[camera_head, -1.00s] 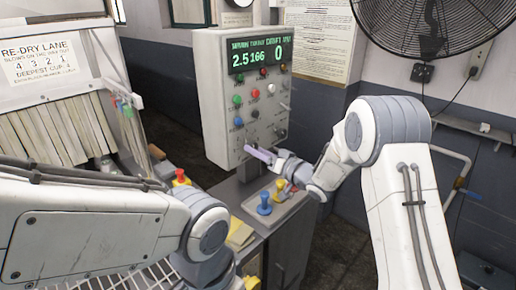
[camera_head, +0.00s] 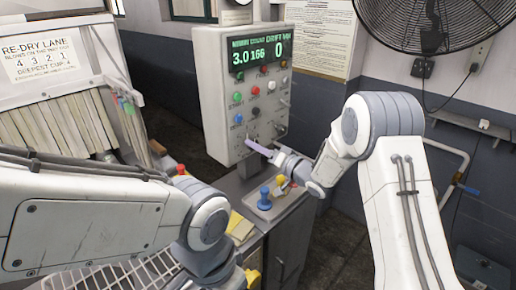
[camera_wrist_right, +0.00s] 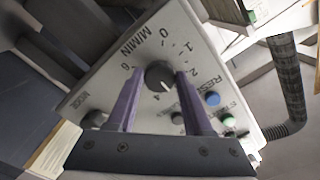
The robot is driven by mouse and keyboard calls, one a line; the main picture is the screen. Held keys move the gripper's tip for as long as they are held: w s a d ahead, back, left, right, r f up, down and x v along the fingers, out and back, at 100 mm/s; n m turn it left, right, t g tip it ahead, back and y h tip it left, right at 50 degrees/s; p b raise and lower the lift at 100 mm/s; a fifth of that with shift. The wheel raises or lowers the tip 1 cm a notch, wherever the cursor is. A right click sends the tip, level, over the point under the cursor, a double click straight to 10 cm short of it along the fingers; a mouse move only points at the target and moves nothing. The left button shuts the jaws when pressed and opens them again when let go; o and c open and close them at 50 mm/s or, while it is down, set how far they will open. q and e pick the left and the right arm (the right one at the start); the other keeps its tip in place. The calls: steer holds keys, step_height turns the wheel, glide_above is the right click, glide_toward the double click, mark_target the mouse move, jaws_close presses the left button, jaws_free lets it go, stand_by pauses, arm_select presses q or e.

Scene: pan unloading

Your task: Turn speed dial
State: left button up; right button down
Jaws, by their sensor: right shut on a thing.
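The speed dial (camera_wrist_right: 159,75) is a dark round knob on the grey control panel (camera_wrist_right: 105,88), ringed by a scale marked M/MIN. My right gripper (camera_wrist_right: 159,79) is shut on the dial, with one purple finger on each side of it. In the head view my right gripper (camera_head: 258,150) reaches the lower front of the panel and hides the dial.
Coloured buttons and small knobs sit close around the dial, including a blue button (camera_wrist_right: 213,99). A blue-handled stamp (camera_head: 264,199) stands on the grey ledge below. A rack of boards (camera_head: 55,130) is at left, and a fan (camera_head: 430,25) at upper right.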

steer(key=shift+c, duration=1.5)
jaws_free()
steer(key=b+v, duration=0.3)
steer(key=v, duration=0.7)
steer(key=shift+s+d, duration=0.2)
steer(key=shift+d, duration=0.05)
